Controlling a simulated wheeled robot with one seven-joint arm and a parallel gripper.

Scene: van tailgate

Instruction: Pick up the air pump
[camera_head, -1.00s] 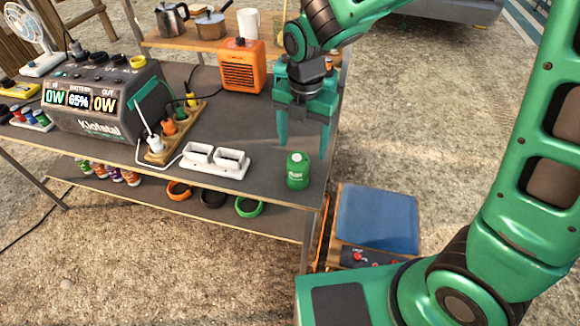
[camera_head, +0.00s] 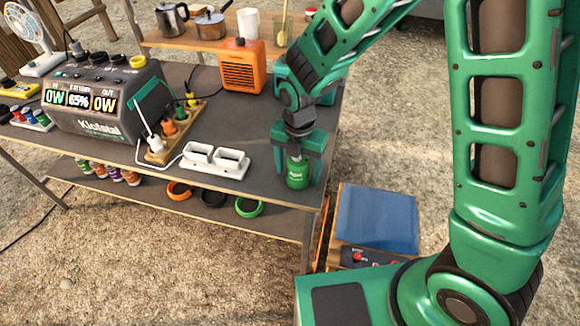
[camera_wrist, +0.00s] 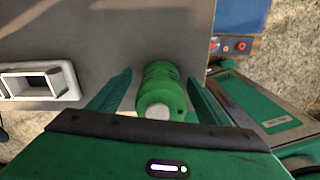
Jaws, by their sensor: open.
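The air pump appears to be the small green cylinder (camera_head: 297,173) standing upright near the right front corner of the table. My gripper (camera_head: 298,170) is directly above and around it, pointing down. In the wrist view the green cylinder (camera_wrist: 160,92) stands between the two green fingers of my gripper (camera_wrist: 158,95). The fingers are open, with a gap on each side of the cylinder. The cylinder's upper end is partly covered by the gripper in the head view.
A white two-slot charger (camera_head: 216,160) sits left of the cylinder. An orange heater (camera_head: 242,66), a power strip (camera_head: 176,130) and a power station (camera_head: 100,102) stand farther left and back. A blue-topped box (camera_head: 377,220) is on the ground right of the table (camera_head: 262,190).

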